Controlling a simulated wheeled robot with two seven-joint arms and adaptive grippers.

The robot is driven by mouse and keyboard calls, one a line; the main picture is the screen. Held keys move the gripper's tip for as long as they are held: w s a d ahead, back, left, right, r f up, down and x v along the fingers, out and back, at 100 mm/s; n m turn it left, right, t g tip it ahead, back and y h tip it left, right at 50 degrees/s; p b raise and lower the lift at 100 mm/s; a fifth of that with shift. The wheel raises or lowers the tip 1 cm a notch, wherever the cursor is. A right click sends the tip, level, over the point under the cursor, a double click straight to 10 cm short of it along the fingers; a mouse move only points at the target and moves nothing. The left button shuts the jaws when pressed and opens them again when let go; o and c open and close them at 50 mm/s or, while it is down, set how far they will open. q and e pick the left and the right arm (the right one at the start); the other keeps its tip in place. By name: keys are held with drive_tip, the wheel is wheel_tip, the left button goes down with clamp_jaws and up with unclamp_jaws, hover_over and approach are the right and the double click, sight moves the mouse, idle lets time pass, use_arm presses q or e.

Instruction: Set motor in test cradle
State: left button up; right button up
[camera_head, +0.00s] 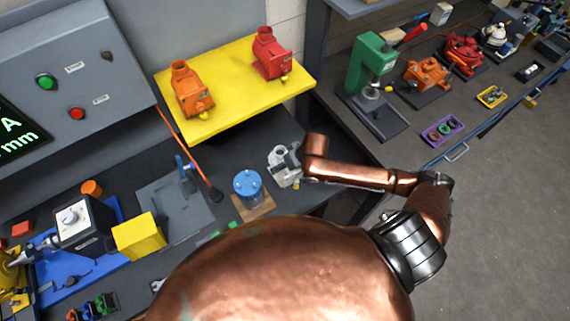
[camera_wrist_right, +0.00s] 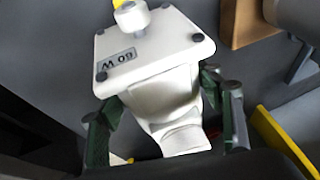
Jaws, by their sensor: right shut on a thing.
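A white motor (camera_head: 283,166) with a "60 W" label is held at the end of my right arm in the head view. In the right wrist view the motor (camera_wrist_right: 150,62) fills the middle, its square end plate and round shaft boss towards the top. My right gripper (camera_wrist_right: 170,108) is shut on its narrower body, one finger on each side. A grey fixture plate (camera_head: 170,212) with a blue upright part lies on the bench left of the motor; it may be the test cradle, but I cannot tell for certain. My left gripper is not in view.
A blue cylinder (camera_head: 248,184) on a wooden block stands between plate and motor. A yellow shelf (camera_head: 225,97) behind holds an orange motor (camera_head: 190,92) and a red motor (camera_head: 270,55). A yellow block (camera_head: 139,237) and a dial box (camera_head: 84,226) stand left. An orange cable crosses the bench.

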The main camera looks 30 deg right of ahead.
drive_tip(key=shift+w+r, duration=0.15)
drive_tip(key=o, duration=1.7)
drive_tip(key=shift+f, duration=0.25)
drive_tip(key=o, duration=0.4)
drive_tip(key=shift+r, duration=0.1)
